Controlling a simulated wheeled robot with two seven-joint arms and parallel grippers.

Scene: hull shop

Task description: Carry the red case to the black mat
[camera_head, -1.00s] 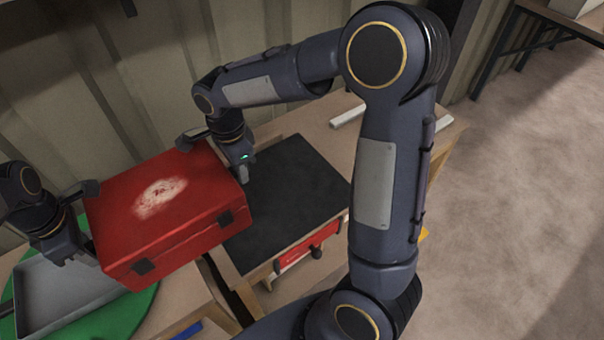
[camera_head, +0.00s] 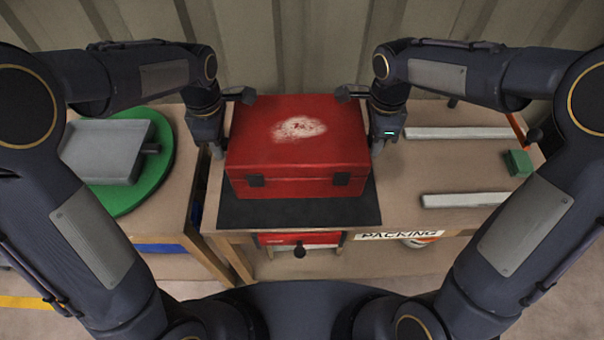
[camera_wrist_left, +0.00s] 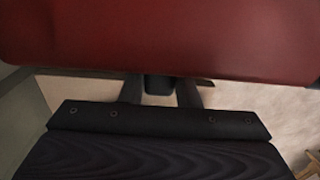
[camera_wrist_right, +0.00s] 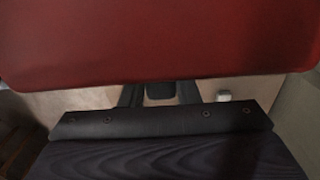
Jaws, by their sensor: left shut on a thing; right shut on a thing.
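The red case (camera_head: 297,150) has a worn white patch on its lid and two dark latches on its front. It is level and directly over the black mat (camera_head: 300,212), whose front strip and sides show; I cannot tell whether it touches the mat. My left gripper (camera_head: 222,128) is shut on the case's left side, and my right gripper (camera_head: 368,122) is shut on its right side. The red case wall fills the top of the left wrist view (camera_wrist_left: 160,40) and the right wrist view (camera_wrist_right: 160,40). The exact grip points are partly hidden.
The mat lies on a wooden bench marked PACKING (camera_head: 398,235), with a red drawer (camera_head: 300,239) below. Two pale bars (camera_head: 465,133) and a green block (camera_head: 517,163) lie to the right. A grey tray (camera_head: 105,150) on a green disc (camera_head: 160,165) is left, across a gap. A corrugated wall stands behind.

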